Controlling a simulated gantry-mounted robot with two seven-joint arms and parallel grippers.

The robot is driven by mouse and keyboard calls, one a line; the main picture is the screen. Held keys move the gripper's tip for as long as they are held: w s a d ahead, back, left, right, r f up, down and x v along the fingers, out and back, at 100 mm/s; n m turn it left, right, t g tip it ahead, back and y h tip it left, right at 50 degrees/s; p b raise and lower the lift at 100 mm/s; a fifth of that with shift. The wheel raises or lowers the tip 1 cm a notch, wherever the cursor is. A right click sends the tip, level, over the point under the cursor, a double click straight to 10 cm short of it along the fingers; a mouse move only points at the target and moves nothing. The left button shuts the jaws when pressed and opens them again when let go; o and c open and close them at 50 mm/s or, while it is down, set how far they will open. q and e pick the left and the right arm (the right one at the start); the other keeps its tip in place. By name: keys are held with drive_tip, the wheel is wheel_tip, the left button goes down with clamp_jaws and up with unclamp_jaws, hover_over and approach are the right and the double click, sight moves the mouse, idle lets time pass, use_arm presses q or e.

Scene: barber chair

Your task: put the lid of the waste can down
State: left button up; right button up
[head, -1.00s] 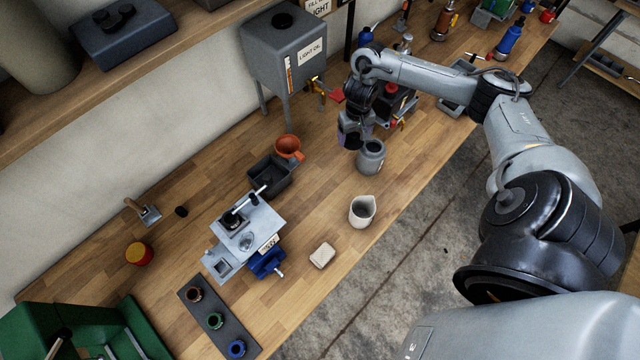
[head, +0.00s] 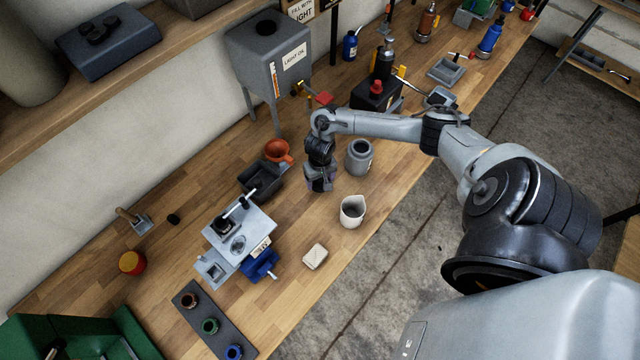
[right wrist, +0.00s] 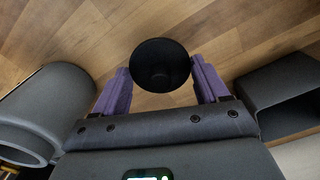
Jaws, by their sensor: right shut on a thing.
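The waste can (head: 358,157) is a grey round can with an open top, standing on the wooden bench. My right gripper (head: 318,186) is low over the bench, just left of the can and apart from it. In the right wrist view, a round black lid (right wrist: 160,65) sits between the purple fingers of my right gripper (right wrist: 161,80), which is shut on it. The can also shows at the left of that view (right wrist: 40,115). I cannot tell whether the lid touches the bench. My left gripper is not in view.
A dark tray (head: 262,182) and an orange funnel (head: 279,151) lie left of the gripper. A pale jug (head: 352,211) stands in front and right. A grey oil tank (head: 268,58) stands behind. Bare wood lies between the gripper and the vise (head: 240,240).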

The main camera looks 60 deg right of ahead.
sight(320, 184)
drive_tip(key=shift+f+b, duration=0.3)
drive_tip(key=shift+f, duration=1.45)
drive_tip(key=shift+f, duration=0.2)
drive_tip(key=o, duration=1)
drive_tip(key=shift+r, duration=0.15)
wheel_tip(320, 184, up, 11)
drive_tip(key=shift+f+p, duration=0.1)
drive_tip(key=shift+p, duration=0.9)
drive_tip(key=shift+r, duration=0.65)
